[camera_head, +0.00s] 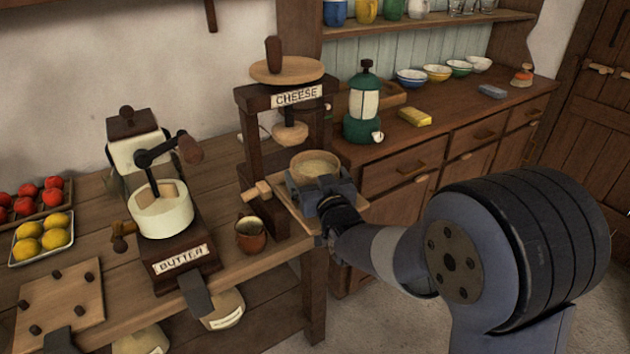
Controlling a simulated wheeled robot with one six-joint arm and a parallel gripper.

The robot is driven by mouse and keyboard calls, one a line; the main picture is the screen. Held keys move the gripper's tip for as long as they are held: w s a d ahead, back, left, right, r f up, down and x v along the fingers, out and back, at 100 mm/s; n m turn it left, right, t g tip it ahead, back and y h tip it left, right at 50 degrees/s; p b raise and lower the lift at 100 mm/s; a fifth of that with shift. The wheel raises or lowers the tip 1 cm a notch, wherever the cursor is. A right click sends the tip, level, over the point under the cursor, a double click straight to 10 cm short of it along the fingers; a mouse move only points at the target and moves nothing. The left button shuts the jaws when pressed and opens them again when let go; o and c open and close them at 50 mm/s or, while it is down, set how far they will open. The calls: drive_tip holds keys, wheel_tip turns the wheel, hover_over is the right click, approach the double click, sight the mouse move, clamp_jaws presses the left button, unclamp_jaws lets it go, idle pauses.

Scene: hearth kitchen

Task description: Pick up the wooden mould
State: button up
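The wooden mould (316,164), a round, light-coloured tub with a pale inside, is at the base of the cheese press (254,130), below and slightly right of its round wooden plunger. My gripper (319,184) reaches in from the right front, directly at the mould. Its dark fingers cover the mould's lower front, while the rim and inside show above them. Whether the fingers press on the mould, and whether it rests on the press's board (292,212), cannot be made out.
A butter churn (160,212) and a small brown jug (251,235) stand left of the press. A green lantern-like device (363,110) and a yellow block (414,117) stand on the counter behind. The press frame rises close beside my gripper. Open floor lies at front right.

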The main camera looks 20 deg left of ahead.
drive_tip(key=shift+r, duration=0.1)
drive_tip(key=c, duration=0.8)
drive_tip(key=shift+c, duration=0.2)
drive_tip(key=shift+r, duration=0.1)
